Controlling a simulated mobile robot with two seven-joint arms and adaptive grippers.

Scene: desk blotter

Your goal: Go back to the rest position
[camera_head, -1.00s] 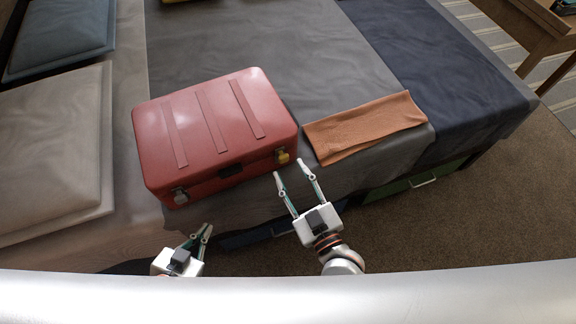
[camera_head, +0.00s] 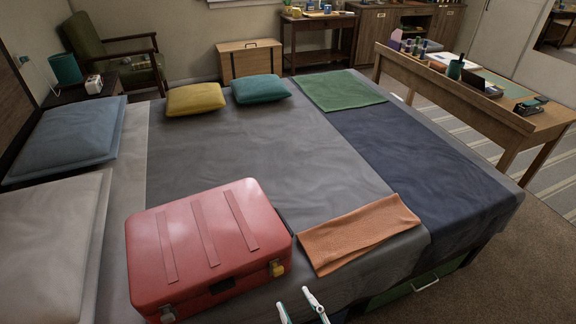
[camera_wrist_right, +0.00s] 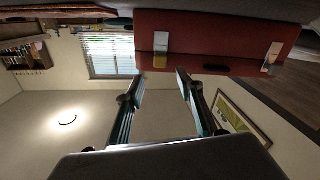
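My right gripper (camera_head: 301,304) shows at the bottom edge of the head view, just in front of the bed's near edge. Its two fingers are apart with nothing between them. The right wrist view also shows these open fingers (camera_wrist_right: 158,88), with the red suitcase (camera_wrist_right: 215,35) beyond them. In the head view the closed red suitcase (camera_head: 205,245) lies on the bed, left of my right gripper and apart from it. My left gripper is outside the head view.
An orange cloth (camera_head: 358,232) lies on the bed right of the suitcase. The grey bed cover (camera_head: 250,145) is mostly clear behind it. Yellow (camera_head: 195,98) and teal (camera_head: 262,88) cushions lie at the back. A desk (camera_head: 510,118) stands to the right.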

